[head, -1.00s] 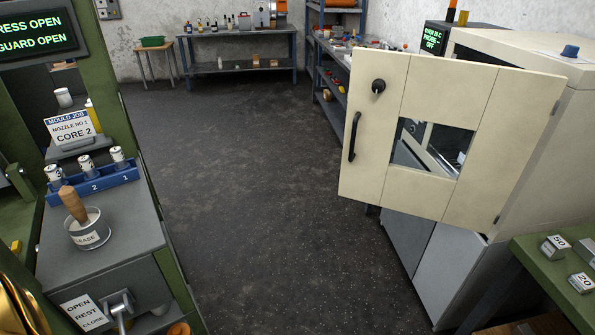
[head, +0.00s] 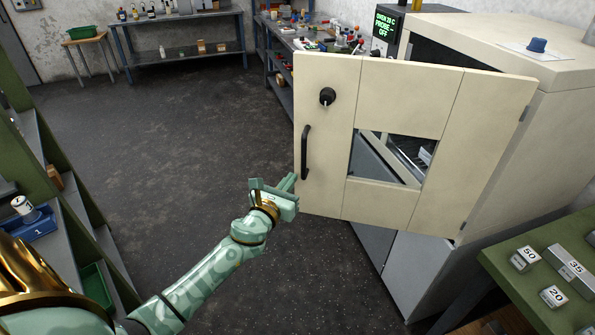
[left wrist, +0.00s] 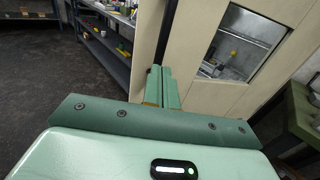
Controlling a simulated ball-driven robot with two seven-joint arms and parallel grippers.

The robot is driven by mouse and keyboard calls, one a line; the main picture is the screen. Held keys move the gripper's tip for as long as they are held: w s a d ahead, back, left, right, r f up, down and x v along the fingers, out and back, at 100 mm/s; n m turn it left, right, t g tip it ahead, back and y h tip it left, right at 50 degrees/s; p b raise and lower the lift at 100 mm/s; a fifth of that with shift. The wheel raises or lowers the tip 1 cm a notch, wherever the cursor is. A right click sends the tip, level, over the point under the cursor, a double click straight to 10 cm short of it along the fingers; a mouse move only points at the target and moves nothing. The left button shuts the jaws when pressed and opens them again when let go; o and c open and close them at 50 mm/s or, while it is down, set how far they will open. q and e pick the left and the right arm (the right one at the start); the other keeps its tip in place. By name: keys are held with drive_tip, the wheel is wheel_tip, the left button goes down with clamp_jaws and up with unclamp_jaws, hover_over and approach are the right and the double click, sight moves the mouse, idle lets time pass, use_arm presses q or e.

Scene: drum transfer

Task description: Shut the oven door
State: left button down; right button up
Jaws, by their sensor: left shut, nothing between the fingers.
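The cream oven door (head: 400,90) stands open, swung out from the cream oven (head: 540,45) at the right, hinged on its right edge. It has a window, a black knob and a black vertical handle (head: 306,152) on its left side. My left gripper (head: 291,181) is shut and empty, at the lower left edge of the door just below the handle; I cannot tell if it touches. In the left wrist view its closed fingers (left wrist: 161,85) point toward the door (left wrist: 215,30). My right gripper is not in view.
A green bench (head: 510,285) with numbered metal weights stands at the lower right. A cluttered shelf bench (head: 283,92) stands behind the door. A green-framed press stand is at the left. The dark floor (head: 180,150) between is clear.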

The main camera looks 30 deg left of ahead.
sight(302, 164)
use_arm(q)
drive_tip(key=w, duration=0.4)
drive_tip(key=shift+w+a+b, duration=0.25)
drive_tip(key=shift+b, duration=0.05)
drive_tip(key=shift+w, duration=0.2)
